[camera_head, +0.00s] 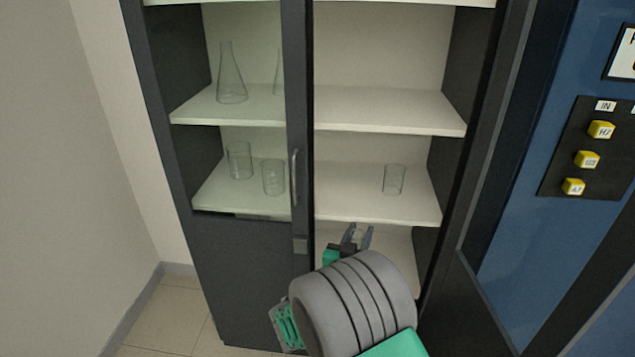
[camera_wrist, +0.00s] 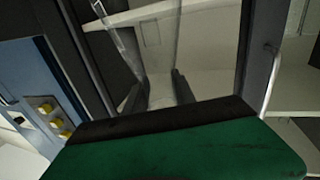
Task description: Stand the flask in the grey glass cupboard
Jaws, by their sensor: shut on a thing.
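The grey glass cupboard (camera_head: 298,120) stands ahead, with dark framing and pale shelves. Its right half is open and its left half is behind a glass door. My gripper (camera_head: 358,234) is at the open right half, in front of the space below the shelf with a single beaker. In the wrist view my gripper (camera_wrist: 160,88) is shut on the flask (camera_wrist: 158,62), which shows only as faint clear edges between and beyond the fingers. The held flask is hard to make out in the head view, and its tilt cannot be told.
A beaker (camera_head: 394,180) stands on the right middle shelf. The right shelf above it (camera_head: 385,112) looks clear. Behind the left glass are another conical flask (camera_head: 231,85), part of a further one, and two beakers (camera_head: 239,160). A blue cabinet with yellow buttons (camera_head: 588,160) is at right.

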